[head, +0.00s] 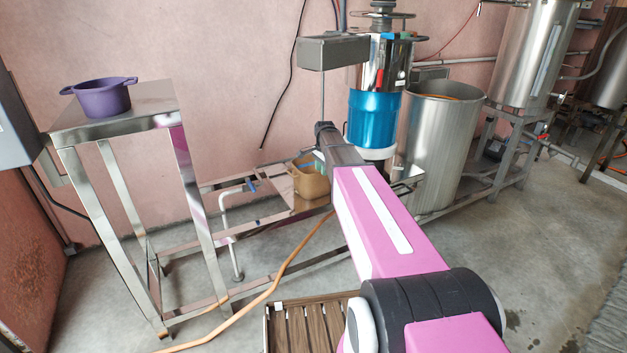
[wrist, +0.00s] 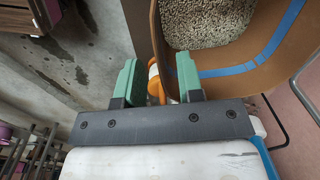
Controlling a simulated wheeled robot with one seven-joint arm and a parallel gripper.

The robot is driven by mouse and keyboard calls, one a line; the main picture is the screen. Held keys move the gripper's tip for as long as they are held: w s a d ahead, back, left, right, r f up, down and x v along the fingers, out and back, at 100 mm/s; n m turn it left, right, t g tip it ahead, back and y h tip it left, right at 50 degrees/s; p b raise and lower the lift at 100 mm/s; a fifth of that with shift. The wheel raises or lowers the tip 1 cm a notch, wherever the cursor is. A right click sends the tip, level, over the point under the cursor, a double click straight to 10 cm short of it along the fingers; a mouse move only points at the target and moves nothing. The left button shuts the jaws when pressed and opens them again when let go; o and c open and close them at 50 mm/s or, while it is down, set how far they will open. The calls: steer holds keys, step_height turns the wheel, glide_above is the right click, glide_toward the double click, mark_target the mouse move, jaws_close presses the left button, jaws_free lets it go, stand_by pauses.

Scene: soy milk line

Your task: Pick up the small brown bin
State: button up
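The small brown bin (head: 311,186) stands on a low metal shelf, just left of the blue container. In the wrist view the bin (wrist: 228,86) fills the upper right, with a blue stripe inside its wall and pale grainy contents. My gripper (wrist: 157,64) is open, its two green fingers apart. The bin's near wall edge shows between the fingers, with the right finger overlapping the bin's inside. I cannot tell whether either finger touches it. In the head view my arm reaches to the bin, and the fingers are hidden.
The blue container (head: 374,118) and a large steel vat (head: 440,150) stand right of the bin. A metal stand (head: 115,124) with a purple pot (head: 101,97) is at left. An orange hose (head: 285,272) crosses the floor, near a wooden slatted piece (head: 308,325).

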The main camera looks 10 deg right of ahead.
mark_target(322, 178)
steer(key=shift+w+f, duration=0.15)
steer(key=shift+f, duration=2.55)
steer(key=shift+c, duration=0.3)
